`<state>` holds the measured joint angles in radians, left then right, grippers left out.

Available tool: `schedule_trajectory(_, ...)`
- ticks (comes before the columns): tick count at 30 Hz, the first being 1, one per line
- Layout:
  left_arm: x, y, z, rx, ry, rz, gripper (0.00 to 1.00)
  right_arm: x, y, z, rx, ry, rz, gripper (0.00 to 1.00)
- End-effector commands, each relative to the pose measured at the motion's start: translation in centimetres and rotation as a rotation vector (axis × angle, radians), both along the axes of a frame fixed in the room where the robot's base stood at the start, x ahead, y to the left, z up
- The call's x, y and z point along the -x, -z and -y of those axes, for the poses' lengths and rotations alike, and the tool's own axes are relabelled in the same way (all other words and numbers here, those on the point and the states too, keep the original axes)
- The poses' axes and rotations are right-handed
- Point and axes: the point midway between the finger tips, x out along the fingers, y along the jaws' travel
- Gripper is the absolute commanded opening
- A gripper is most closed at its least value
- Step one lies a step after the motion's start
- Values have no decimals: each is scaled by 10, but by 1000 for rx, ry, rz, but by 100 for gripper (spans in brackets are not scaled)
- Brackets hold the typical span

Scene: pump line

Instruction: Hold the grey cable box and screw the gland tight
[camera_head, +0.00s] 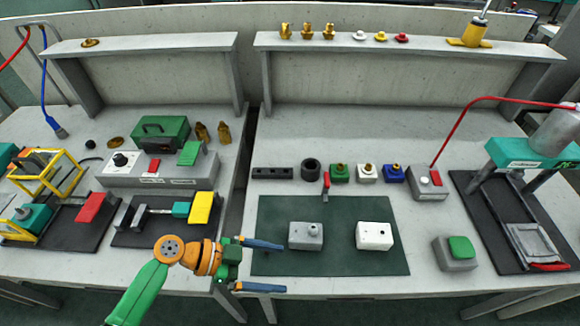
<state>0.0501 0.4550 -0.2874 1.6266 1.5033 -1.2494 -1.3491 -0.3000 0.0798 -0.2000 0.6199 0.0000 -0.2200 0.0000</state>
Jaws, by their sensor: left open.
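The grey cable box (306,236) sits on the dark green mat (340,216), left of its middle. A small round grey fitting, seemingly the gland (312,229), shows on its upper face; how tight it sits I cannot tell. My left gripper (272,266) comes in from the lower left over the mat's left edge. Its two blue-tipped fingers are apart with nothing between them. They point right toward the grey box, short of it and not touching it. My right gripper is out of view.
A white box (374,236) sits right of the grey one on the mat. A small red-handled tool (326,184) lies at the mat's back edge. A green-button box (458,252) and a press (520,205) stand at right. A yellow-handled fixture (199,208) stands at left. The mat's front is clear.

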Motion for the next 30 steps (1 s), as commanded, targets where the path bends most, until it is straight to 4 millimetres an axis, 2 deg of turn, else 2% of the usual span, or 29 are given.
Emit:
schedule_trajectory(1,-20,-6,-4,-1,-56,25,97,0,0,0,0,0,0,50)
schedule_trajectory(3,-41,-12,-10,-6,-123,46,97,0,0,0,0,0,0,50)
schedule_trajectory(6,-57,-17,-16,-10,-179,60,97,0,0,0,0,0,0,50)
schedule_trajectory(11,-66,-12,-6,-10,-196,62,97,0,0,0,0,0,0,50)
schedule_trajectory(21,-82,20,49,-12,-194,61,97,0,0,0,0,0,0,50)
schedule_trajectory(25,-85,27,61,-12,-196,60,97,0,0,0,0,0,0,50)
schedule_trajectory(30,-87,30,66,-13,-195,61,97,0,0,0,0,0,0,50)
